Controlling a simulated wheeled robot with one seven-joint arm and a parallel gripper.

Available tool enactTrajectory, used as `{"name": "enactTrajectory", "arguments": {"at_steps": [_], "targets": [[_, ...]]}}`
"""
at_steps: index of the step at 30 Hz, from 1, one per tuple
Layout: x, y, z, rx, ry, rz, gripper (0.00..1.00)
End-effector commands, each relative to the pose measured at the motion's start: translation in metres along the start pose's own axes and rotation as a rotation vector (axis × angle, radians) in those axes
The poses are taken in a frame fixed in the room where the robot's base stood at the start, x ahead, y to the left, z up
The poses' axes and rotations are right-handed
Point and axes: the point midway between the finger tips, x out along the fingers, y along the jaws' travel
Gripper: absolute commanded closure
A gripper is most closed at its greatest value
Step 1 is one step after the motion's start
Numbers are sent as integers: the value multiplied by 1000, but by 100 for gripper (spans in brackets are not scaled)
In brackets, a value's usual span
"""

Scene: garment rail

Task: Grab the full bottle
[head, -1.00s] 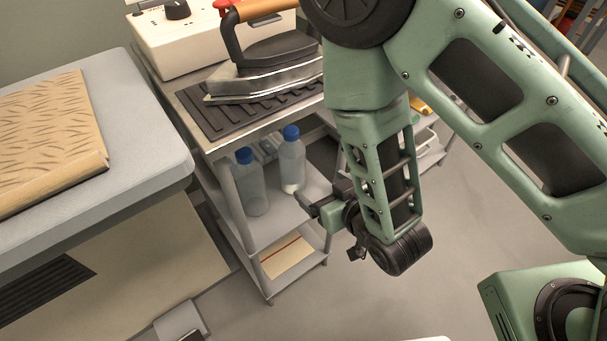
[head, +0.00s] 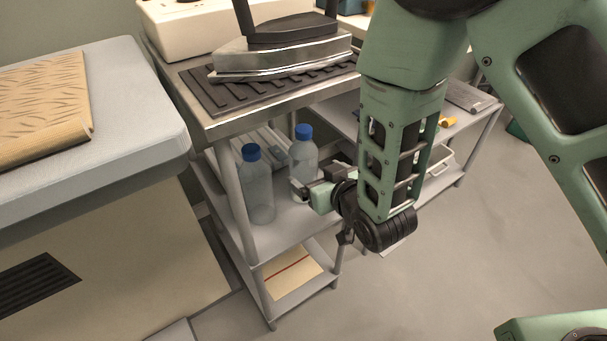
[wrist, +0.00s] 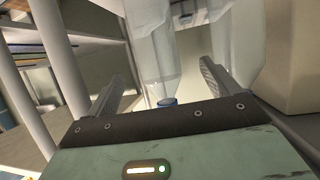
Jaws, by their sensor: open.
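Two clear bottles with blue caps stand upright on the middle shelf of the metal cart, the left bottle (head: 258,190) nearer me and the right bottle (head: 303,158) farther back. The left one looks evenly tinted; I cannot tell the fill levels surely. My gripper (head: 308,181) is open beside the right bottle, reaching in from its right. In the wrist view, which looks upside down, a bottle (wrist: 153,45) with its cap low shows between the open fingers (wrist: 164,76), apparently ahead of them. A second bottle (wrist: 240,40) is at the right. Contact is not clear.
The cart's top (head: 222,122) overhangs the shelf and carries an iron (head: 285,52) on a dark ribbed mat. A cart post (head: 232,195) stands left of the bottles. An ironing board (head: 130,110) is at the left. Floor to the right is clear.

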Motion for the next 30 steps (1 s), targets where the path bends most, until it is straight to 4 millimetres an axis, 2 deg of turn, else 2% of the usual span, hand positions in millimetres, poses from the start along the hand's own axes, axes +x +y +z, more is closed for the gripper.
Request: {"name": "enactTrajectory", "arguments": {"at_steps": [3,11,20,29,30], "targets": [[19,0,0,0,1,0,12],[37,1,-2,0,1,0,12],[77,4,-7,0,0,-1,12],[81,5,-8,0,-1,0,12],[81,5,-8,0,-1,0,21]]}}
